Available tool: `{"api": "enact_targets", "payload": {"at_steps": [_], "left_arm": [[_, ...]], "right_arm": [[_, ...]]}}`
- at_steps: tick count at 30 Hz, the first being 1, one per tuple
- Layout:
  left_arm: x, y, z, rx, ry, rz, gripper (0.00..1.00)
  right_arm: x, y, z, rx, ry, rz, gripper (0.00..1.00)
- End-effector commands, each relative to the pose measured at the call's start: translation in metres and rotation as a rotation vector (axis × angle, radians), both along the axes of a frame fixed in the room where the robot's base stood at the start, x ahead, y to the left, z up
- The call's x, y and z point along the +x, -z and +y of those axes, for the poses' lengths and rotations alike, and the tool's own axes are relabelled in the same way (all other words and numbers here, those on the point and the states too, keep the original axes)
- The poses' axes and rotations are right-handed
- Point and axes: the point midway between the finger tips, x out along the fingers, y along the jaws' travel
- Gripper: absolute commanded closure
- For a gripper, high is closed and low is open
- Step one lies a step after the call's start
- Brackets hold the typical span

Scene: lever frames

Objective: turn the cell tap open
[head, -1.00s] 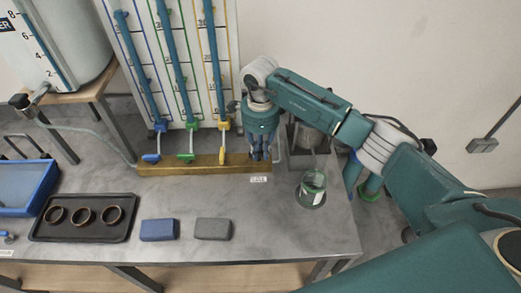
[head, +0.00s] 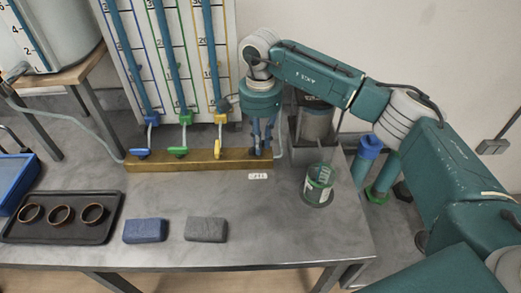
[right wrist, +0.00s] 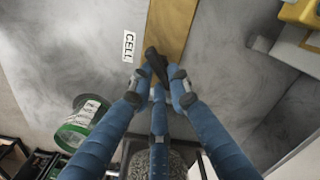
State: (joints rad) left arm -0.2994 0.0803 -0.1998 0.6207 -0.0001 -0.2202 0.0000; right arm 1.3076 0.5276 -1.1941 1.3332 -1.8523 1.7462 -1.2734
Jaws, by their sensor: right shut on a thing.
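The cell tap has a dark handle (right wrist: 154,62) at the right end of a brass bar (head: 200,163). A white label reading CELL (right wrist: 129,46) lies beside the bar; it also shows in the head view (head: 258,176). My right gripper (head: 261,150) points down over that end of the bar. In the right wrist view, its blue fingers (right wrist: 158,82) are closed around the dark handle and partly cover it. Its exact angle to the bar is hard to tell. My left gripper is not in view.
Blue, green and yellow taps (head: 178,151) stand along the bar to the left, under graduated tubes. A green-rimmed jar (head: 319,184) stands right of the label. Two blocks (head: 146,230) and a black tray (head: 35,232) with rings lie in front.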

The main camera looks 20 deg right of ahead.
Motion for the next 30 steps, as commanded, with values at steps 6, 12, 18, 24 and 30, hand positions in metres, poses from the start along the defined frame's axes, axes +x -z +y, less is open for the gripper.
{"api": "enact_targets", "payload": {"at_steps": [6,12,18,24,30], "left_arm": [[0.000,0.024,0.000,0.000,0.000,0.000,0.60],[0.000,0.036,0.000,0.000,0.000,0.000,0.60],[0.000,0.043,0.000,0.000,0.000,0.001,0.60],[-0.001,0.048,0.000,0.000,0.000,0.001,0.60],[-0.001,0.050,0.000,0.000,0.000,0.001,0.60]], "right_arm": [[0.004,0.002,0.000,0.002,-0.205,-0.006,1.00],[0.005,0.001,0.000,0.001,-0.394,-0.005,1.00],[0.007,-0.001,0.001,0.001,-0.569,-0.005,1.00],[0.008,-0.001,0.002,0.001,-0.710,-0.004,1.00],[0.009,-0.002,0.003,0.001,-0.805,-0.005,1.00]]}}
